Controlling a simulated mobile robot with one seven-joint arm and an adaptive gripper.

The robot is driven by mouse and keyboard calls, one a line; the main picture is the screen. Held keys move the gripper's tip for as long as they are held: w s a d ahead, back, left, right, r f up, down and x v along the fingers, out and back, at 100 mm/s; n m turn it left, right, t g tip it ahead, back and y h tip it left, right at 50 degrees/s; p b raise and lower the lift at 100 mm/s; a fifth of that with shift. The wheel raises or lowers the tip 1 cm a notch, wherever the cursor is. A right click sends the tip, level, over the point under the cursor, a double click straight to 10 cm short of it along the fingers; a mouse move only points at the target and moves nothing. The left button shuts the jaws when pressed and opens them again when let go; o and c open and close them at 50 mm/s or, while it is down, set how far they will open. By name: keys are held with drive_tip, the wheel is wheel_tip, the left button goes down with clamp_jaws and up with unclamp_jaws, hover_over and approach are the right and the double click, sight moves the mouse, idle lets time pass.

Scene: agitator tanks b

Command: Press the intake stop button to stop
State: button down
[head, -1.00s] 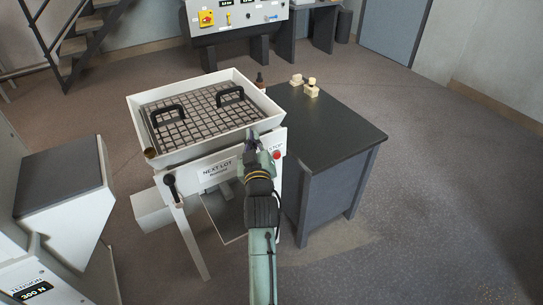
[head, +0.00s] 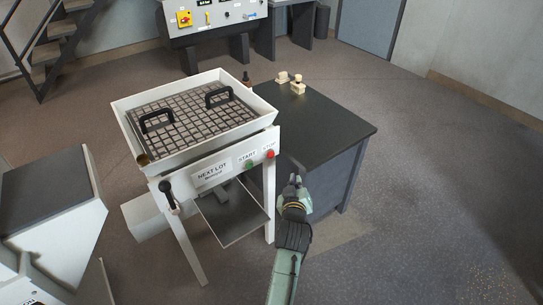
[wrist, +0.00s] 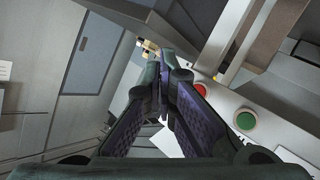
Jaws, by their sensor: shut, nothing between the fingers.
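The red stop button (head: 270,154) sits at the right end of the white front panel of the intake stand, under the label STOP. The green start button (head: 249,165) is to its left, under the label START. In the wrist view the red button (wrist: 200,89) shows just right of the fingertips, with the green button (wrist: 245,120) farther right and lower. My gripper (head: 296,180) is shut and empty, to the right of and below the red button in the head view. In the wrist view its fingertips (wrist: 166,62) meet. I see no contact with the button.
The white intake tray (head: 122,128) with a grid and two black handles tops the stand. A dark table (head: 330,118) stands close on the right, with small pale blocks (head: 298,88) on it. A black lever (head: 168,192) is at the panel's left. Open floor lies right.

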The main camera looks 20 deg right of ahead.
drive_tip(key=w+a, duration=0.3)
drive_tip(key=w, duration=0.5)
drive_tip(key=shift+w, duration=0.15)
drive_tip(key=shift+w+a, duration=0.1)
drive_tip(key=shift+w, duration=0.05)
idle(1.3)
drive_tip(key=shift+w+a, duration=0.1)
drive_tip(key=shift+w, duration=0.15)
drive_tip(key=shift+w+a, duration=0.15)
drive_tip(key=shift+w, duration=0.3)
idle(0.6)
idle(0.4)
drive_tip(key=shift+s+d+p, duration=0.3)
drive_tip(key=shift+s+p, duration=0.15)
drive_tip(key=shift+s, duration=0.4)
drive_tip(key=shift+s+d+p, duration=0.2)
drive_tip(key=shift+s+d, duration=0.1)
drive_tip(key=shift+s, duration=0.5)
drive_tip(key=shift+s+d+p, duration=0.2)
drive_tip(key=shift+s+d, duration=0.05)
drive_tip(key=shift+s, duration=0.55)
drive_tip(key=shift+s+d+p, duration=0.2)
drive_tip(key=shift+s+d, duration=0.1)
drive_tip(key=shift+s, duration=0.5)
